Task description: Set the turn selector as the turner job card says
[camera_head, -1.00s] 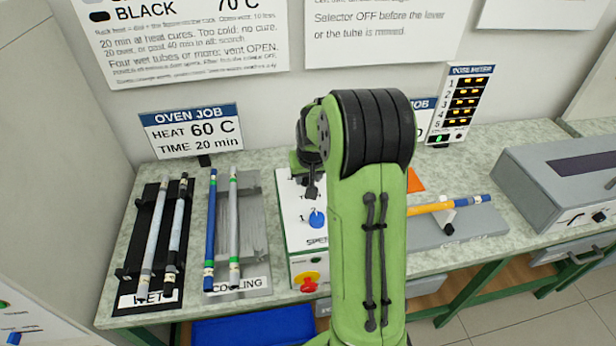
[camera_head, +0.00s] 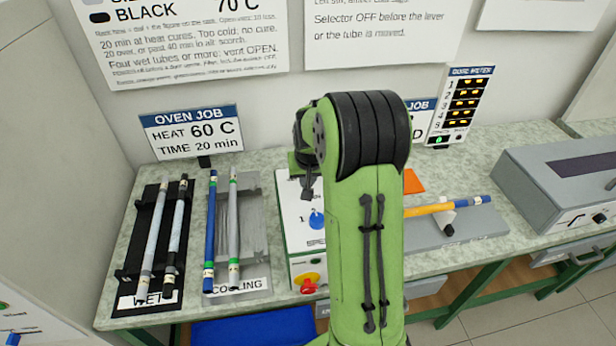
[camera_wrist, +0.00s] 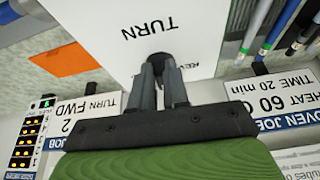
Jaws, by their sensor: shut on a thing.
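In the wrist view my gripper (camera_wrist: 163,80) is shut on the dark turn selector knob (camera_wrist: 160,57) on a white panel (camera_wrist: 205,25). The panel shows upside down, with TURN printed above the knob and part of REV beside it. The fingers hide most of the knob, so I cannot tell which way it points. The turner job card (camera_wrist: 95,112) shows upside down and reads TURN FWD, with a 2 on it.
The panel box in the head view carries a blue knob (camera_head: 316,219) and a red button (camera_head: 309,282) on yellow. Wet (camera_head: 155,240) and cooling racks with tubes stand left. An orange and blue tube (camera_head: 440,208) lies right. A grey oven-like box (camera_head: 560,180) stands farther right.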

